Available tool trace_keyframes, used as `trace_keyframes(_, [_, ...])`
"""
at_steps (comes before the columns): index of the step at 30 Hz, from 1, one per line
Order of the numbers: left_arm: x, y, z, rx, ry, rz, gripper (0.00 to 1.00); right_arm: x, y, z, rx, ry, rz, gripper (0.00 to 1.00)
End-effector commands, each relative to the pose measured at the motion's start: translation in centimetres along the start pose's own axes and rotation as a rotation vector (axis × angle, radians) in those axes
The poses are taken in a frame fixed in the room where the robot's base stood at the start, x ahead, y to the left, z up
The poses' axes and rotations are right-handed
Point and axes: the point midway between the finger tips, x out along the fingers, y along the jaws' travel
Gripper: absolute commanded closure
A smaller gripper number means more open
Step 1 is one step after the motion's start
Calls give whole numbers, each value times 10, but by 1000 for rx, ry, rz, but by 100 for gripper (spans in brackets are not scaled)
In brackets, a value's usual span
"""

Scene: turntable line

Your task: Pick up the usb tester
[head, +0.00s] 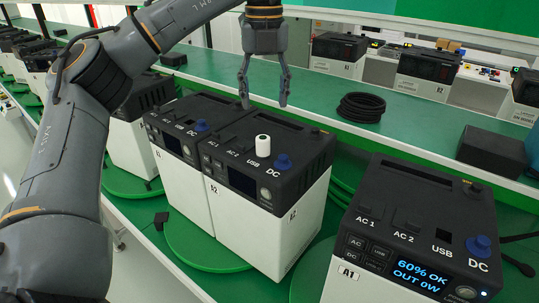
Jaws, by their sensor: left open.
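A small white upright cylinder with a dark spot on top (262,146), which looks like the usb tester, stands at the USB spot on top of the middle power station (268,225). My left gripper (265,103) points down with its two fingers spread. It is open and empty, and in the picture it sits just above the cylinder with a visible gap. Its exact distance in depth is hard to tell. The cylinder's lower end and the socket under it are hidden. My right gripper is not in view.
A blue DC knob (282,161) stands close to the right of the cylinder. A power station with a lit screen (415,225) is at the front right, and another dark-screened one (172,160) adjoins at left. A black cable coil (361,107) lies on the green bench behind.

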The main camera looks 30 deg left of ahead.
Motion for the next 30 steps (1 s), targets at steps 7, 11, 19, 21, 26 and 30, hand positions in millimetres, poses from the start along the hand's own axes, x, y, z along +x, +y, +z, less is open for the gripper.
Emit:
trace_keyframes(7, [49,0,0,1,3,2,44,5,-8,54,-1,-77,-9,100])
trace_keyframes(11, [63,0,0,1,2,0,44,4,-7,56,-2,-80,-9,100])
trace_keyframes(19, [85,2,4,0,3,3,44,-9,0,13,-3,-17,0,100])
trace_keyframes(21, [95,2,6,1,3,3,44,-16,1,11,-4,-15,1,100])
trace_keyframes(26, [115,1,5,1,2,0,44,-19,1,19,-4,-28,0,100])
trace_keyframes(30, [120,1,6,1,1,-3,44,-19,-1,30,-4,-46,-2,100])
